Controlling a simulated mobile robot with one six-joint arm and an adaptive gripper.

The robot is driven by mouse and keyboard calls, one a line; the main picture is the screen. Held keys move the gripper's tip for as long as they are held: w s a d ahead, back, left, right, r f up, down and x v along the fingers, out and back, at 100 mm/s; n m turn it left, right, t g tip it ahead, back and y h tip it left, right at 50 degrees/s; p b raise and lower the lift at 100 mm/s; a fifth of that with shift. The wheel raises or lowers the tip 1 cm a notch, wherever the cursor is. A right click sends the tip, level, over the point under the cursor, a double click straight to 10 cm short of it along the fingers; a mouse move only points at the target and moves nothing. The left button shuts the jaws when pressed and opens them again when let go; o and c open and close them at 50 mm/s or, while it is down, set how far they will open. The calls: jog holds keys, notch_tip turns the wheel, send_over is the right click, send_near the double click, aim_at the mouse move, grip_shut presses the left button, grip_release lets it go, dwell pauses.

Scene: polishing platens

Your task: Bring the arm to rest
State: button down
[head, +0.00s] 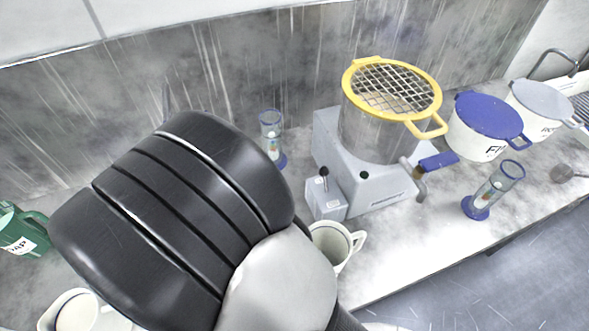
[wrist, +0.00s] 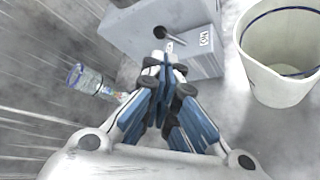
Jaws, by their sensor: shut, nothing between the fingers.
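My gripper (wrist: 165,72) shows in the wrist view with its blue-padded fingers together and nothing between them. Its fingertips point toward a small grey switch box (wrist: 200,50) with a black-knobbed lever (wrist: 160,33); I cannot tell whether they touch it. In the head view my dark arm covers the left middle and my gripper is hidden behind it. There the switch box (head: 327,207) stands in front of the grey machine (head: 385,190), which bears a metal pot with a yellow mesh-topped ring (head: 440,99).
A white jug (head: 334,246) stands close to the switch box; it also shows in the wrist view (wrist: 262,70). A glass cylinder (head: 271,135) stands behind. Blue-lidded (head: 490,112) and grey-lidded tubs (head: 545,98), and another cylinder (head: 490,188), stand right. A green jug (head: 18,232) is far left.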

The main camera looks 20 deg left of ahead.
jog(key=d+r+m+g, duration=0.4)
jog(key=d+m, duration=0.1)
jog(key=d, duration=0.6)
jog(key=d+r+m+g, duration=0.4)
jog(key=d+m, duration=0.1)
jog(key=d, duration=0.5)
jog(key=s+d+r+m+y+b, duration=0.1)
jog(key=s+d+r+m+y, duration=0.5)
jog(key=s+d+m, duration=0.2)
jog(key=shift+s+d+m+t, duration=0.4)
jog(key=shift+s+m, duration=0.8)
jog(key=shift+s, duration=0.3)
